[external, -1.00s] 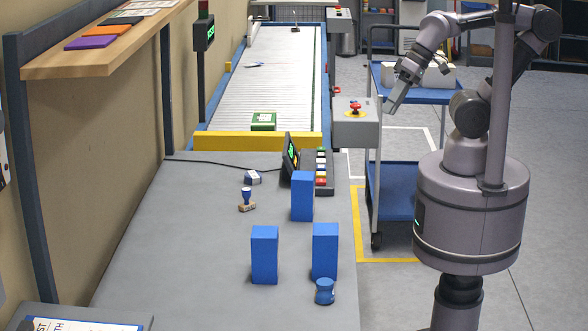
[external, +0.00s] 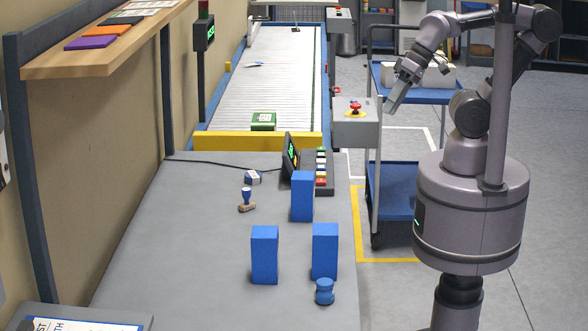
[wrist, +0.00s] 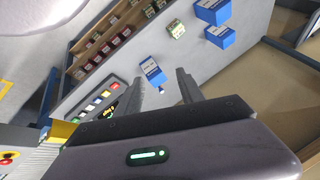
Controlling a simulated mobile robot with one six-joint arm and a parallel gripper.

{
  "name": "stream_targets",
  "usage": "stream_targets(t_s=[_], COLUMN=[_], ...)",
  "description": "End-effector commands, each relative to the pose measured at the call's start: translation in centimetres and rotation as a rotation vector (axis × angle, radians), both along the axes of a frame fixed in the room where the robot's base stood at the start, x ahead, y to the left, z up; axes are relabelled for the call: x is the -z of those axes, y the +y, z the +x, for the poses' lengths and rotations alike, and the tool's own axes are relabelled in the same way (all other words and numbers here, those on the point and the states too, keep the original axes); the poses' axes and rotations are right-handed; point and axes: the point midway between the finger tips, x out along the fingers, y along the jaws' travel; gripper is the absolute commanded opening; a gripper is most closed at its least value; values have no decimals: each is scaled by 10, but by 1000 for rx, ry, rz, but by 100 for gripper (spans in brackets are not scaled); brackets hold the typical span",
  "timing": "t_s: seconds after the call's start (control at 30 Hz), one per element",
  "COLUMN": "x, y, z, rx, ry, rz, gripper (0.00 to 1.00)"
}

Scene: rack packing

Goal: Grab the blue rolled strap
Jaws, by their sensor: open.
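The blue rolled strap (external: 324,291) is a small, short blue roll on the grey table (external: 200,255), in front of the right-hand front blue box (external: 325,252) in the external view. I cannot pick it out for certain in the wrist view. My gripper (external: 396,95) is raised to the right of the table, well apart from the strap. In the wrist view its two fingers (wrist: 160,78) are spread with nothing between them.
Another blue box (external: 265,256) stands left of the strap, and a third (external: 302,197) is farther back by a button panel (external: 318,172). A stamp (external: 246,200) lies behind. A blue cart (external: 395,190) stands beside the table. The table's left half is mostly clear.

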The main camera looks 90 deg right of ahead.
Motion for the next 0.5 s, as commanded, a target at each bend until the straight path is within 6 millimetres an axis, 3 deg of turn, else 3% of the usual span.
stream_targets(t_s=[0.03,0.2,0.5], x=[0,0,-4], y=[0,0,-2], z=[0,0,6], rx=[0,0,-2], ry=[0,0,1], rz=[0,0,-7], gripper=[47,76,76])
